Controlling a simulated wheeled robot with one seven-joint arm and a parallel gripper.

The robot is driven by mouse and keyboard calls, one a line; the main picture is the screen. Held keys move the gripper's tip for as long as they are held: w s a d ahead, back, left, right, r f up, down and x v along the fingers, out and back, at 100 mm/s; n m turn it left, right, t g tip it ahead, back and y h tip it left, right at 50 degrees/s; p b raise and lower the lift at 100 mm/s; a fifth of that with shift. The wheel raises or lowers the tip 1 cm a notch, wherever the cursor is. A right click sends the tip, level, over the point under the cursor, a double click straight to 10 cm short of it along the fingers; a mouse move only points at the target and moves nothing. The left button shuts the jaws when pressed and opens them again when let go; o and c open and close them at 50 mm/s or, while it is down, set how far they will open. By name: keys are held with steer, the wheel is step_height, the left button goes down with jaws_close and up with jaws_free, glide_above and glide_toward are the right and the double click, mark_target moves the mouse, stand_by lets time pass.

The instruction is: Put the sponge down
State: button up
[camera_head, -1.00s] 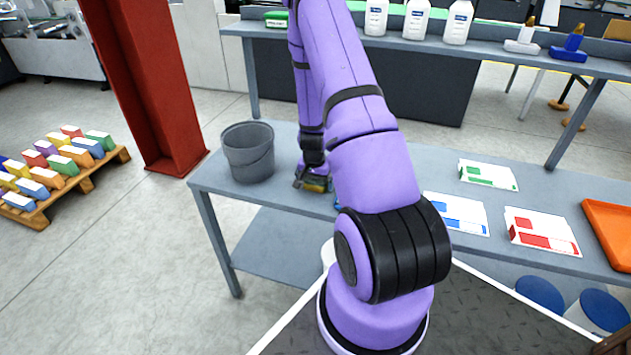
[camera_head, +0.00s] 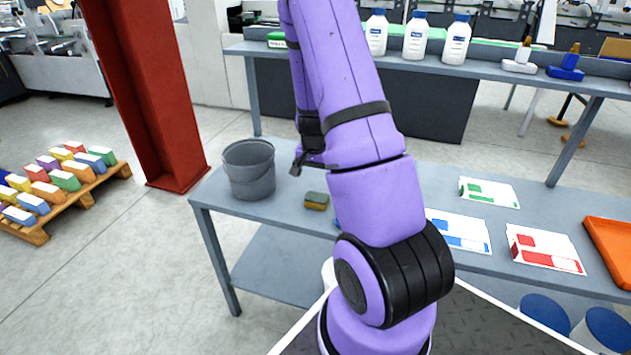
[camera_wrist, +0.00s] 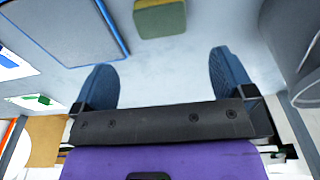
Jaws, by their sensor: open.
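The sponge (camera_head: 316,200), yellow with a green top, lies on the grey table between the bucket and my arm. It also shows at the top of the wrist view (camera_wrist: 160,18), beyond my fingertips and apart from them. My gripper (camera_wrist: 170,75) is open and empty, its two blue-grey fingers spread wide. In the head view my gripper (camera_head: 308,165) hangs above the table, up and behind the sponge, partly hidden by my purple arm.
A grey bucket (camera_head: 249,170) stands left of the sponge. Cards with green, blue and red prints and an orange tray (camera_head: 611,245) lie to the right. A shelf (camera_head: 480,68) with white bottles runs behind. A blue-edged item (camera_wrist: 75,25) lies near the sponge.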

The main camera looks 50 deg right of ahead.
steer(key=a+r+n+t+y, duration=0.1)
steer(key=a+r+n, duration=0.2)
steer(key=a+r, duration=0.7)
steer(key=a+r+n+t, duration=0.25)
steer(key=a+r, duration=0.45)
steer(key=r, duration=0.6)
steer(key=s+a+r+n, duration=0.4)
steer(key=s+a+r, duration=0.2)
steer(key=s, duration=0.3)
steer(key=s+a+r+n+t, duration=0.1)
steer(key=s+a+r+n, duration=0.3)
steer(key=s, duration=0.5)
step_height(320, 180, up, 2)
steer(key=shift+a, duration=1.25)
steer(key=shift+c, duration=0.2)
